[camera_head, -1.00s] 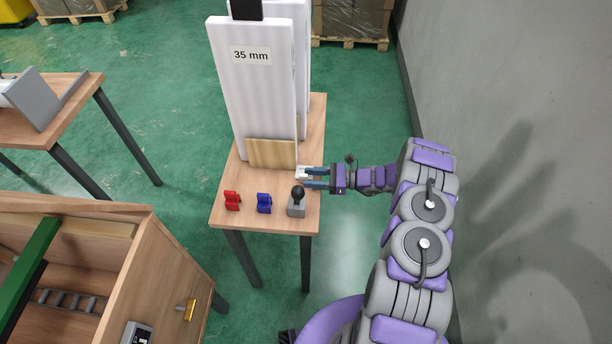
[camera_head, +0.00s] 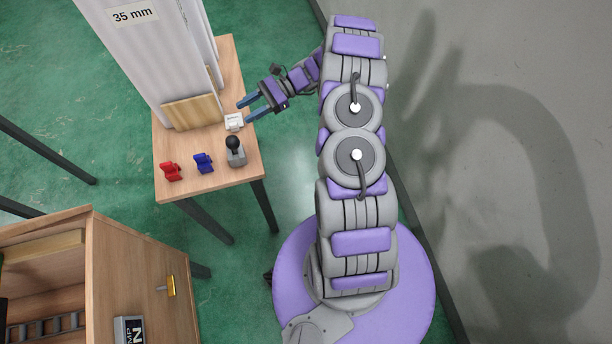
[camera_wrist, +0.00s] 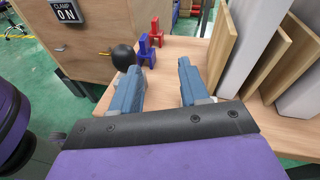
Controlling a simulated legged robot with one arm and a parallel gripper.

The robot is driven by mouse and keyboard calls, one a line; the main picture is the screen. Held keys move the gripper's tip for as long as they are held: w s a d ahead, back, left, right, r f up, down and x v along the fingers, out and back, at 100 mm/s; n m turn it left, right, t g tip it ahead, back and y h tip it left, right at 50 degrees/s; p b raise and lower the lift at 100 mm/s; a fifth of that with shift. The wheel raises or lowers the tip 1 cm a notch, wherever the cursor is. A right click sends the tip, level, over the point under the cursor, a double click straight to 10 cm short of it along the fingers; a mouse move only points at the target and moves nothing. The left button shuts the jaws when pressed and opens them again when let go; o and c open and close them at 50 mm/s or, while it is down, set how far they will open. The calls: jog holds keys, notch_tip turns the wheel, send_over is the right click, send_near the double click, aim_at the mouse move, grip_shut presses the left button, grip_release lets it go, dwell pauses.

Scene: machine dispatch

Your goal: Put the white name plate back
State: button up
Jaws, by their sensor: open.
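A small white piece (camera_head: 234,122), which looks like the white name plate, stands on the small wooden table (camera_head: 207,180) near its right edge, in front of the upright white panels. My gripper (camera_head: 244,112) is just to its right, with its two blue fingers apart and pointing at it. The fingertips are close to the piece; whether they touch it I cannot tell. In the wrist view my gripper (camera_wrist: 162,65) shows open, with nothing clearly held between the fingers. The white piece is not clearly visible there.
A red piece (camera_head: 171,172), a blue piece (camera_head: 204,162) and a grey block with a black ball knob (camera_head: 236,155) stand along the table's front. A tall white panel labelled 35 mm (camera_head: 140,50) with a wooden board (camera_head: 192,112) stands behind. A wooden cabinet (camera_head: 140,270) is at lower left.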

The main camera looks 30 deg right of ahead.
jog(key=s+a+r+n+g+h, duration=0.3)
jog(key=s+a+r+n, duration=0.2)
jog(key=s+r, duration=0.3)
jog(key=s+a+r+n+g+h, duration=0.35)
jog(key=s+a+r, duration=0.3)
jog(key=r, duration=0.25)
jog(key=s+d+r+n+t+h, duration=0.1)
jog(key=s+d+n+h, duration=0.1)
jog(key=s, duration=0.5)
jog(key=s+d+r+n+t+h, duration=0.1)
jog(key=s+d+r+n+h, duration=0.1)
jog(key=s, duration=0.6)
jog(key=s+d+r+n+t+h, duration=0.1)
jog(key=s+d+n+h, duration=0.1)
jog(key=s+n+h, duration=0.2)
jog(key=s+h, duration=0.1)
jog(key=s, duration=0.2)
jog(key=shift+s+d+r, duration=0.15)
jog(key=shift+s+r, duration=0.1)
jog(key=shift+s+d+n+t, duration=0.15)
jog(key=shift+d+n+t, duration=0.1)
jog(key=shift+n, duration=0.1)
